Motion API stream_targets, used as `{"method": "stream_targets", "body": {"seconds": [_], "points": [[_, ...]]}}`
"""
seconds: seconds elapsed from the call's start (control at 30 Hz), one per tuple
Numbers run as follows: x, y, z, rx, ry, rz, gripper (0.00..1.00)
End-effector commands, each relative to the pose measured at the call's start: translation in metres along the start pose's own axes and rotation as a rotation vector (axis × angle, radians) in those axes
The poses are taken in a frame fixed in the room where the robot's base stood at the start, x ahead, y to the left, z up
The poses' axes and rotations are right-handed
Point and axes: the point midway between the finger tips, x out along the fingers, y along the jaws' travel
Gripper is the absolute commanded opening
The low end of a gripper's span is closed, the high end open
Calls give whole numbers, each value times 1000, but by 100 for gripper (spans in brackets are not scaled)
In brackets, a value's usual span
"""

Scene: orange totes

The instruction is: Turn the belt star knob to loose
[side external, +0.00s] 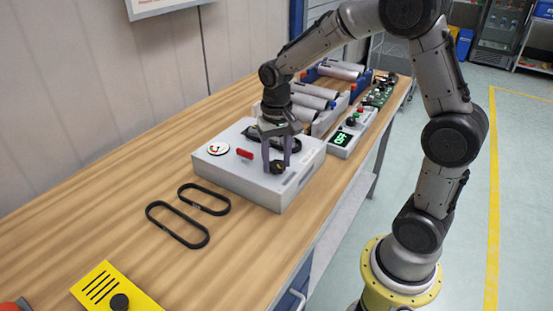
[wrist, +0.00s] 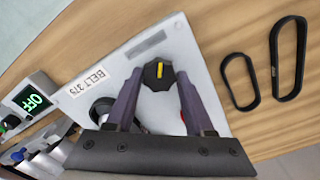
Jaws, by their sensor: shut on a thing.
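The black star knob (side external: 278,167) sits on top of a light grey belt unit (side external: 235,178), near its front right edge. In the wrist view the knob (wrist: 151,77) has several lobes and a yellow mark (wrist: 159,70) that runs nearly upright in the picture. My gripper (side external: 277,158) points down from above, with one finger on each side of the knob. It is shut on the knob, which also shows between the fingertips (wrist: 160,74) in the wrist view. The unit (wrist: 195,50) carries a "BELT 375" label (wrist: 86,82).
A round gauge (side external: 217,148) and a red handle (side external: 245,153) are on the unit. Two black belts (side external: 178,226) lie on the wooden table (side external: 110,205). A grey box with a green "OFF" display (side external: 342,138) stands to the right. A yellow plate (side external: 105,290) lies at the front.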

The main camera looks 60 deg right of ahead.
Motion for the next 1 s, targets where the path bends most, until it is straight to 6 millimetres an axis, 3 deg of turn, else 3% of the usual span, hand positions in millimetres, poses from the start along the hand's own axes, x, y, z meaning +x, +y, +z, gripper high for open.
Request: {"method": "stream_targets", "body": {"seconds": [0.5,1.0], "points": [[-2,0,0,-443,3,-1,0],[-2,0,0,-622,5,-1,0]]}}
